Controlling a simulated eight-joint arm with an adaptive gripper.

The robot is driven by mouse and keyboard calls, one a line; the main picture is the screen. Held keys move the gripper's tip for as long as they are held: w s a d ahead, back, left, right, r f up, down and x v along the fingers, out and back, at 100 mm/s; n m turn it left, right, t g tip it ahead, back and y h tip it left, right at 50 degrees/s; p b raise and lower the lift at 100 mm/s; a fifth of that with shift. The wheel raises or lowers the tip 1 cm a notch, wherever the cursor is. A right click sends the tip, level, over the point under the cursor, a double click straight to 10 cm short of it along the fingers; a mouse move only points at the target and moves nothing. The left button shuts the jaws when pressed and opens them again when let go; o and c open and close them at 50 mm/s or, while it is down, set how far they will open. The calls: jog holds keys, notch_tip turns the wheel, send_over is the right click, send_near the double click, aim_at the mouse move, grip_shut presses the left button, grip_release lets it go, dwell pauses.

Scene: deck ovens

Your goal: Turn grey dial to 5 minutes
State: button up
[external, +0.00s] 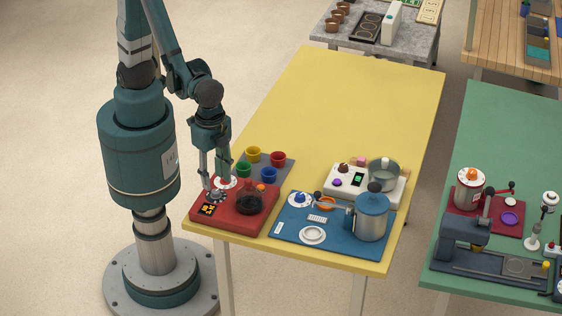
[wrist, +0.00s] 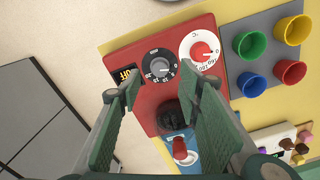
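A red timer unit (external: 236,220) sits at the near left corner of the yellow table. In the wrist view its grey dial (wrist: 160,67) is a grey knob on a black, numbered face, with a light pointer mark toward the right; I cannot read the exact setting. A white dial (wrist: 200,50) with a red knob is beside it. A small dark display (wrist: 127,74) with orange characters lies to the left. My gripper (external: 214,186) points down over the unit. In the wrist view its green fingers (wrist: 160,82) are apart, one on each side of the grey dial, apparently holding nothing.
Coloured cups (external: 253,156) stand on a grey mat behind. A blue mat (external: 290,229) with a blue-lidded pot (external: 372,213) is to the right. The far yellow table (external: 340,100) is clear.

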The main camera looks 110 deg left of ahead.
aim_at(216, 191)
jog(key=shift+f+b, duration=0.45)
jog(key=shift+f, duration=1.85)
jog(key=c, duration=0.9)
